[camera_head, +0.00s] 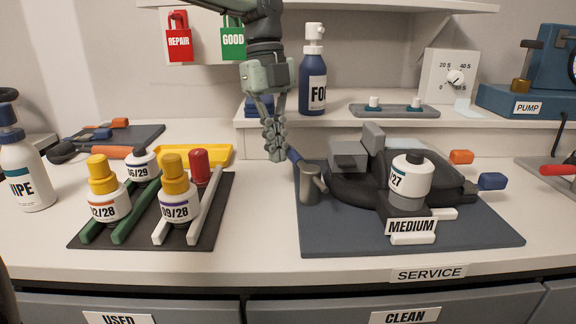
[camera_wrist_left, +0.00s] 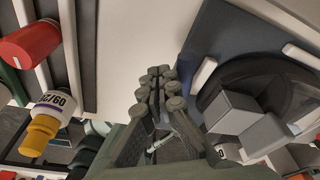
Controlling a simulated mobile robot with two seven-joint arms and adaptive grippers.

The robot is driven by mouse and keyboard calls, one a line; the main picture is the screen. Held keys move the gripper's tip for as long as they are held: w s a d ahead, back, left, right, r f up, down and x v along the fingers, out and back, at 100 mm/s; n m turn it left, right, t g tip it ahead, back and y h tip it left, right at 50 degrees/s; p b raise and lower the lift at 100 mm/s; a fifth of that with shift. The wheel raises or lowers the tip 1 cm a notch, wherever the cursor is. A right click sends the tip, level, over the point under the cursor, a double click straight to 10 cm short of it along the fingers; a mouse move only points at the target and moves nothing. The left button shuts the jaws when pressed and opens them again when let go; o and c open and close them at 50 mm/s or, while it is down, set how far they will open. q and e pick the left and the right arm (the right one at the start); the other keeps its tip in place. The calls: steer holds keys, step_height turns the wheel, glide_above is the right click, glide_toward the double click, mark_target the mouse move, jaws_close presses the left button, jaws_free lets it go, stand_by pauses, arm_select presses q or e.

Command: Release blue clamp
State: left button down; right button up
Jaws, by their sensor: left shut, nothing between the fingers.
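My left gripper (camera_head: 277,152) is shut and empty, pointing down just left of the dark fixture (camera_head: 345,190) on the blue-grey mat (camera_head: 350,238). It also shows shut in the left wrist view (camera_wrist_left: 161,88). A short blue handle (camera_head: 294,156) on a grey post (camera_head: 310,187) stands right beside its fingertips; I cannot tell whether they touch. A blue block-shaped handle (camera_head: 492,181) sticks out at the fixture's right side, below an orange one (camera_head: 461,157). I cannot tell which blue part is the clamp. A white bottle (camera_head: 411,178) sits in the fixture. My right gripper is not in view.
A dark rack (camera_head: 206,237) with several bottles and bars stands left of the mat, before a yellow tray (camera_head: 210,152). A blue pump bottle (camera_head: 313,80) stands on the raised shelf behind my gripper. The counter strip between rack and mat is clear.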

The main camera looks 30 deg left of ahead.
arm_select(q)
step_height(320, 180, up, 7)
steer(key=shift+s+d, duration=0.25)
steer(key=shift+s, duration=0.15)
stand_by(0.4)
